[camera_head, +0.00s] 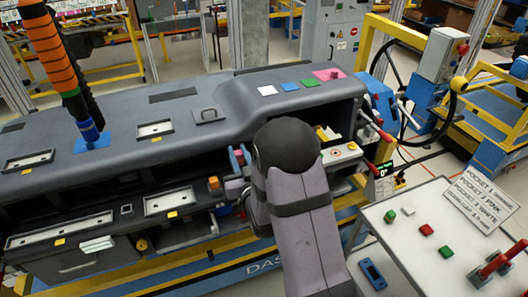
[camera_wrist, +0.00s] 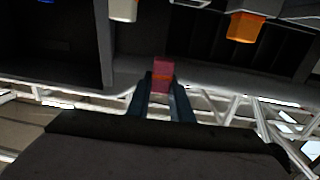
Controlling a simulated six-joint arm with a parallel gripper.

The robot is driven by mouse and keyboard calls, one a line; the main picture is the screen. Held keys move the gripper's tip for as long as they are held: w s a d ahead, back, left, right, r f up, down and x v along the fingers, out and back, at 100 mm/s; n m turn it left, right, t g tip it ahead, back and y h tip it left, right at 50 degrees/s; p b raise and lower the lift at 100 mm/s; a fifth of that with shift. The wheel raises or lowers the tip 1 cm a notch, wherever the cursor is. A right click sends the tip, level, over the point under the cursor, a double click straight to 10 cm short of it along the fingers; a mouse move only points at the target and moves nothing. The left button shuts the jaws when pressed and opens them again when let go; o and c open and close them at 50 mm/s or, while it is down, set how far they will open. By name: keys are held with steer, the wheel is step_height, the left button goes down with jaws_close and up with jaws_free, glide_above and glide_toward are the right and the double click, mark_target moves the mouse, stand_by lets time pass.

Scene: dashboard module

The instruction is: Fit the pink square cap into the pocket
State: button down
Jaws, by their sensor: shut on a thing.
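The pink square cap (camera_wrist: 162,68) is between the two fingertips of my gripper (camera_wrist: 162,86) in the wrist view. My gripper is shut on it and holds it in front of the dark dashboard module, apart from any pocket that I can make out. In the head view my gripper (camera_head: 238,165) is at the module's front opening, partly hidden behind my arm. The cap shows there only as a small reddish patch (camera_head: 237,157). Which recess is the pocket for the cap, I cannot tell.
An orange block (camera_wrist: 246,27) and a white block (camera_wrist: 123,10) sit on the module near the cap. The dashboard (camera_head: 180,130) has trays and coloured squares.

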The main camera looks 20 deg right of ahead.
steer(key=shift+a+r+n+y, duration=0.3)
steer(key=shift+a+y, duration=0.2)
steer(key=shift+a, duration=0.25)
steer(key=shift+f+b, duration=0.15)
steer(key=shift+b, duration=0.25)
step_height(320, 180, down, 6)
steer(key=b, duration=0.5)
steer(key=shift+r+b, duration=0.2)
steer(key=shift+b, duration=0.1)
steer(key=shift+b, duration=0.65)
stand_by(1.7)
steer(key=shift+f+b, duration=1.5)
steer(key=shift+b, duration=0.25)
steer(key=c, duration=1.5)
jaws_free()
